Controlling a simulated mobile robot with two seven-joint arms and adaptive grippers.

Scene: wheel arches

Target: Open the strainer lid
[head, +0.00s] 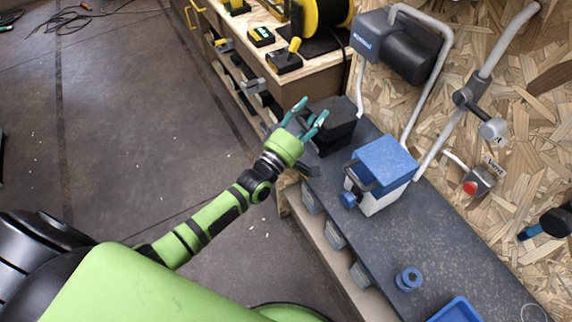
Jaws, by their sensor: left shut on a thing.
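A white box with a blue lid (386,160) stands on the dark worktop, its lid lying closed on top. It has a dark handle (358,177) and a blue knob (348,200) on its front left side. I cannot tell for certain which box is the strainer. A black box (334,122) stands farther back on the worktop. My left gripper (307,116) is at the left side of this black box, its teal fingers shut on a part there. The gripped part is small and mostly hidden. My right gripper is out of view.
A blue ring-shaped part (408,279) and a blue tray (456,310) are on the near worktop (455,240). White pipes (432,95) and a dark motor-like unit (398,46) stand behind the boxes. A wooden bench (318,68) holds tools farther back. The floor on the left is mostly clear.

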